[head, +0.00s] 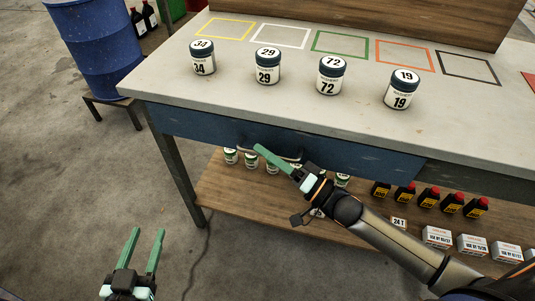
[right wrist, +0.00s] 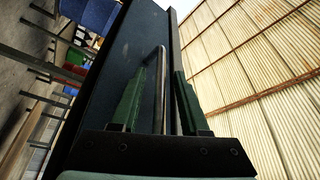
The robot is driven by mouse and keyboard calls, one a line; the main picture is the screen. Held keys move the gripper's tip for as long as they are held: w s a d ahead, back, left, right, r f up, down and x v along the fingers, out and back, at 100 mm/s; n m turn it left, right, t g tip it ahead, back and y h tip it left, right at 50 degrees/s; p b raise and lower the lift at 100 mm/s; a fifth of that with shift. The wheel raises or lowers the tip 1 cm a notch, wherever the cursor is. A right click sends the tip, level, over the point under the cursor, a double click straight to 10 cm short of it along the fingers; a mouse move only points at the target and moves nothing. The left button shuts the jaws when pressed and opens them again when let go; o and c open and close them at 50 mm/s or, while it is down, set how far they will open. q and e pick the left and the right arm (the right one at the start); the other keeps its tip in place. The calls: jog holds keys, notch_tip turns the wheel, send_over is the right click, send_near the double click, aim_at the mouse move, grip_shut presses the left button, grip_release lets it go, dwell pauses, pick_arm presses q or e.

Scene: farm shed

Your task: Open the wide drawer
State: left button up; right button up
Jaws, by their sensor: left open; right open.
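The wide drawer (head: 200,124) has a dark blue front under the tabletop's front edge, and it looks closed. Its metal bar handle (right wrist: 160,82) shows in the right wrist view; in the head view my right gripper partly hides it. My right gripper (head: 262,155) is at the handle and open. In the right wrist view its green fingers (right wrist: 158,103) stand on either side of the bar, with a gap on the right finger's side. My left gripper (head: 146,250) is open and empty, low over the floor, left of the bench and away from the drawer.
Several labelled jars (head: 266,67) stand on the bench top (head: 225,75) near coloured outlines. The lower shelf (head: 240,195) holds jars, dark bottles (head: 428,197) and small boxes (head: 473,244). A blue barrel (head: 95,45) stands at left. The floor in front is clear.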

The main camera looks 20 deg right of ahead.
grip_shut()
dwell(0.3)
dwell(1.1)
